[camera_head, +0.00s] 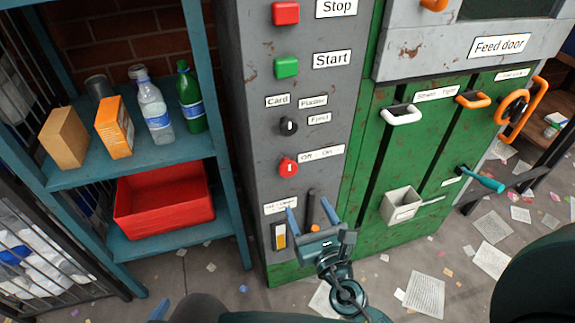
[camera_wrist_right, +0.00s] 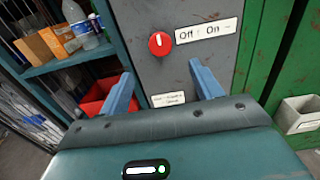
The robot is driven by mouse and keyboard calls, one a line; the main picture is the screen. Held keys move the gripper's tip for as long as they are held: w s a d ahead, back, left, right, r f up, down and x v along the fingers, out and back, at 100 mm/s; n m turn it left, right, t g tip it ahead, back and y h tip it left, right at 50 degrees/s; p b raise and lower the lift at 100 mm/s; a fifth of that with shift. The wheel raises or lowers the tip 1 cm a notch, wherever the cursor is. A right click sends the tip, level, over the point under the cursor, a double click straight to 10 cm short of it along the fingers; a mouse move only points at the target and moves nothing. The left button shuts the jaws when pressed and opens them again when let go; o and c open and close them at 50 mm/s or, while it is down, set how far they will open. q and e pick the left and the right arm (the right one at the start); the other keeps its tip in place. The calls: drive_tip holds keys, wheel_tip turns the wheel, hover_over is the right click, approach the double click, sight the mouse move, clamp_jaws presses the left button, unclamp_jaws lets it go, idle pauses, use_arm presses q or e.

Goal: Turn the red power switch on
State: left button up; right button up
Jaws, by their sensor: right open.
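The red power switch (camera_head: 288,167) is a round red knob with a white mark, on the grey panel beside an "Off / On" label (camera_head: 321,153). In the right wrist view the red switch (camera_wrist_right: 161,43) sits above and between my fingers, with its white mark roughly upright. My right gripper (camera_head: 309,208) is open and empty, below the switch and in front of the lower panel. In the wrist view its two blue fingers (camera_wrist_right: 165,88) stand apart, touching nothing that I can see. My left gripper does not show clearly; only a small blue tip is at the lower left edge.
Above the switch are a black knob (camera_head: 288,126), a green Start button (camera_head: 286,67) and a red Stop button (camera_head: 285,13). A grey lever (camera_head: 311,203) stands behind my right gripper. A teal shelf with bottles, boxes and a red bin (camera_head: 165,213) is at left.

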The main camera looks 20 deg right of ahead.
sight(289, 170)
drive_tip(key=w, duration=1.2)
drive_tip(key=shift+a, duration=0.2)
drive_tip(key=shift+c, duration=0.2)
drive_tip(key=c, duration=0.9)
